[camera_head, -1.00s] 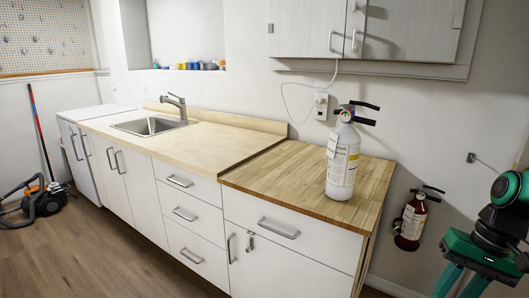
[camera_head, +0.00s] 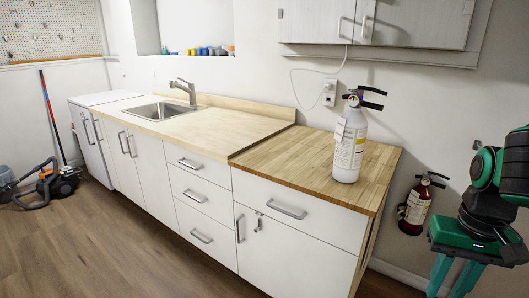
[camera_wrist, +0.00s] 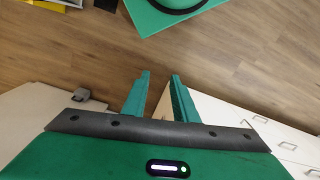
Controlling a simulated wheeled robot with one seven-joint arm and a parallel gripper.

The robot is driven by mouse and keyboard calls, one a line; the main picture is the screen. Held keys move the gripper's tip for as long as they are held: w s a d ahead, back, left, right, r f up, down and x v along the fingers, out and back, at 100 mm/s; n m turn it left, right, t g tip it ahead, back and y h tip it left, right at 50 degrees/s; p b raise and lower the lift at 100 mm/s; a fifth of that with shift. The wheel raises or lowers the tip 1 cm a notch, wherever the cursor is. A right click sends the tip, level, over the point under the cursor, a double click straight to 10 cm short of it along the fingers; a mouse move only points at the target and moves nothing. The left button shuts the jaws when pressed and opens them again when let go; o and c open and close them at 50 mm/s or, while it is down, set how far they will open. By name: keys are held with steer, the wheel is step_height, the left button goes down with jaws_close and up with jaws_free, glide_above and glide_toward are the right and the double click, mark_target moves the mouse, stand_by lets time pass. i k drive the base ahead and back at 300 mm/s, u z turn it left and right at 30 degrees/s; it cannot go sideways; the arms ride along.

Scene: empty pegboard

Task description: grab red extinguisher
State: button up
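The red extinguisher (camera_head: 415,205) is mounted low on the wall, to the right of the wooden counter, with a black handle on top and a pale label. My gripper (camera_head: 451,284) is in the lower right of the head view, to the right of the red extinguisher and apart from it, its green fingers pointing down. In the wrist view, the two green fingers (camera_wrist: 158,98) are apart with nothing between them. The red extinguisher does not show clearly in the wrist view.
A white extinguisher (camera_head: 349,143) stands on the wooden countertop (camera_head: 290,160). White drawers (camera_head: 290,235) lie below it. Grey wall cabinets (camera_head: 400,22) hang above. A sink (camera_head: 160,110) is farther left, with a vacuum cleaner (camera_head: 55,183) on the floor. The wooden floor (camera_head: 110,240) in front is clear.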

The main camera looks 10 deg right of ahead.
mark_target(420, 197)
steer(key=z, duration=1.25)
steer(key=k, duration=0.55)
steer(key=u, duration=0.2)
steer(key=i, duration=1)
steer(key=z, duration=0.7)
steer(key=i, duration=0.65)
steer(key=z, duration=0.45)
